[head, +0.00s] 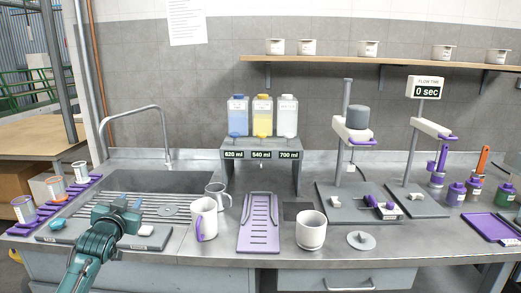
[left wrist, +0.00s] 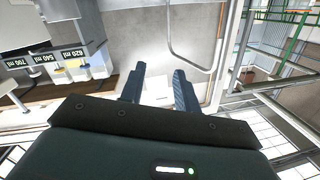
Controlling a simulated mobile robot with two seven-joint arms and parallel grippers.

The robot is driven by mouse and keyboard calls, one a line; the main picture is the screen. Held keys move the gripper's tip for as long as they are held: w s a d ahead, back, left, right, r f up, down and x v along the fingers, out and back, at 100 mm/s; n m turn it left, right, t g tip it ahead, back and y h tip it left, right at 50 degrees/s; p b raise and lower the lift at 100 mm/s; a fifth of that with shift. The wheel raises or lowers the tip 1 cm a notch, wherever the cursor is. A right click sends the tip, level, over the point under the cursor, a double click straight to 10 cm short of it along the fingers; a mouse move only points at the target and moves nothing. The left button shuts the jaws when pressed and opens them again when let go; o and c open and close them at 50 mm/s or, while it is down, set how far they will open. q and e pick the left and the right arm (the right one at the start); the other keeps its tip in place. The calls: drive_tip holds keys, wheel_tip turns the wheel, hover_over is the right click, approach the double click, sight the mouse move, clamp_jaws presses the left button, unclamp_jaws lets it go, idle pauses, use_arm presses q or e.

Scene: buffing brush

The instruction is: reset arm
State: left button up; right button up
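My left gripper (head: 122,204) reaches in from the lower left in the head view, above the front of the ribbed drain area by the sink. In the left wrist view its two blue fingers (left wrist: 160,88) stand apart with nothing between them, so it is open and empty. The view past the fingers shows the wall, the faucet and the dispensers, tilted. My right gripper does not show in either view.
A purple-handled white mug (head: 204,219), a glass mug (head: 217,196), a purple tray (head: 259,224) and a white cup (head: 311,230) stand right of my left gripper. Left are purple racks with cans (head: 24,209). A faucet (head: 136,112) rises behind. Dispensers (head: 262,116) stand mid-counter.

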use_arm(q)
drive_tip(key=s+d+f+m+g+h, duration=0.1)
drive_tip(key=s+d+f+g+h, duration=0.1)
drive_tip(key=s+d+f, duration=0.55)
drive_tip(key=s+d+f+m+g+h, duration=0.1)
drive_tip(key=s+d+f, duration=0.3)
drive_tip(key=s+f, duration=0.65)
drive_tip(key=s+d+f+g+h, duration=0.1)
drive_tip(key=s+d+f, duration=0.3)
drive_tip(key=s, duration=0.7)
drive_tip(key=s+d+f+n+g+h, duration=0.1)
drive_tip(key=s+d+f, duration=0.3)
drive_tip(key=s, duration=0.6)
drive_tip(key=shift+s+d+f+g, duration=0.15)
drive_tip(key=shift+s+d+g, duration=0.2)
drive_tip(key=shift+d+g, duration=0.5)
